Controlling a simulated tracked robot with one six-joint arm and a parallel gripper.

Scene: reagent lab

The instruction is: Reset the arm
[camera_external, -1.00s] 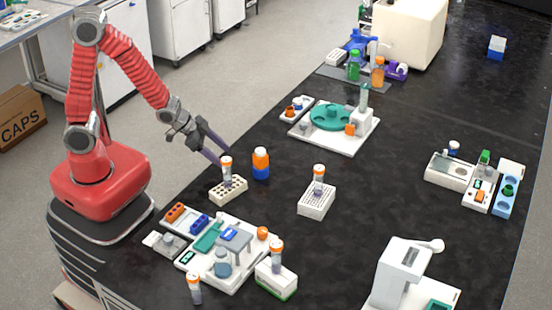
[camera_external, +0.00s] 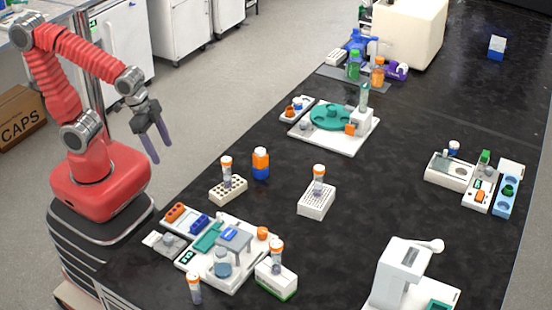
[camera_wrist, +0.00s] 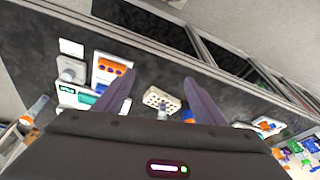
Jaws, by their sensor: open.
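My gripper (camera_external: 162,154) hangs beside the bench's left edge, fingers pointing down, apart from everything. Its two purple fingers are spread and empty, also in the wrist view (camera_wrist: 160,95). A tube with an orange cap (camera_external: 227,168) stands upright in a cream rack (camera_external: 231,193) on the bench to the right of the gripper. The rack also shows between the fingers in the wrist view (camera_wrist: 160,100).
An orange-and-blue bottle (camera_external: 261,164) stands behind the rack. A second capped tube (camera_external: 319,176) stands in a white rack (camera_external: 315,205). A white station with a teal disc (camera_external: 331,116) is farther back. The floor (camera_external: 220,80) left of the dark bench is clear.

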